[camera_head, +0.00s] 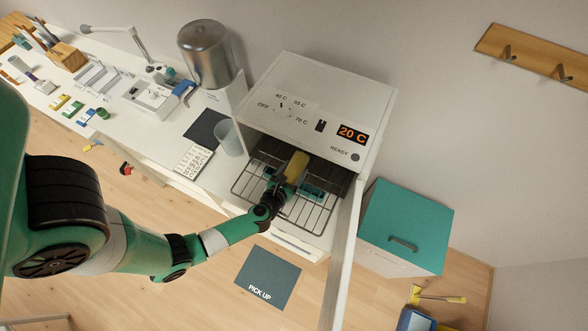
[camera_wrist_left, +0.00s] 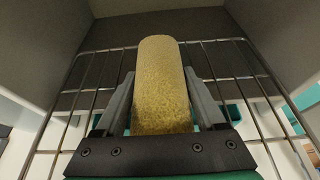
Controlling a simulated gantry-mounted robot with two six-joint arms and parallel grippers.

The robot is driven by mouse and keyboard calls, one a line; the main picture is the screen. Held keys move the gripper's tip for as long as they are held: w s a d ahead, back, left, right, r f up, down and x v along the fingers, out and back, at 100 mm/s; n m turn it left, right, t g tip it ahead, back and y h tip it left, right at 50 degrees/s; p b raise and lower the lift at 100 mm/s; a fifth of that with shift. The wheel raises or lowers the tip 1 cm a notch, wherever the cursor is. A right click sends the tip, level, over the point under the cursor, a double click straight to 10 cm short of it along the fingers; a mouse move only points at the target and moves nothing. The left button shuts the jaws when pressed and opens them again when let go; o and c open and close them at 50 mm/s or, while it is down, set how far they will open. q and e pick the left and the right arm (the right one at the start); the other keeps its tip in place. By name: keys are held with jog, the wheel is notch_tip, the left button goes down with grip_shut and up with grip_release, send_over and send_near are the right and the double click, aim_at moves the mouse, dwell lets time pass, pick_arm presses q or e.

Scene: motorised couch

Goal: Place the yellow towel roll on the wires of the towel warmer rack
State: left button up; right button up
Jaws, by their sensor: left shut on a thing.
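The yellow towel roll (camera_head: 297,167) is at the open front of the towel warmer (camera_head: 318,85). My left gripper (camera_head: 283,187) is shut on it. In the left wrist view the roll (camera_wrist_left: 161,90) stands out between the two grey fingers, pointing into the warmer. The wire rack (camera_head: 245,183) reaches out of the warmer, and its wires (camera_wrist_left: 85,85) show on both sides of the roll. The roll is over the rack; I cannot tell whether it touches the wires. The gripper hides the roll's near end. My right gripper is not in view.
The warmer's white door (camera_head: 345,250) stands open to the right of the rack. A clear cup (camera_head: 229,138) stands close to the rack's left. A teal-lidded bin (camera_head: 406,225) is at the right. A dark "PICK UP" mat (camera_head: 268,278) lies below.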

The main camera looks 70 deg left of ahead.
aim_at(288, 180)
pick_arm(q)
jog(key=shift+r, duration=0.1)
jog(key=shift+f, duration=0.2)
jog(key=o, duration=1.4)
jog(key=shift+r, duration=0.1)
jog(key=shift+r, duration=0.2)
jog(key=p+v, duration=0.1)
jog(key=v, duration=0.9)
jog(key=shift+s+d+f, duration=0.1)
jog(key=shift+d, duration=0.1)
jog(key=shift+v, duration=0.8)
jog(key=shift+a, duration=0.1)
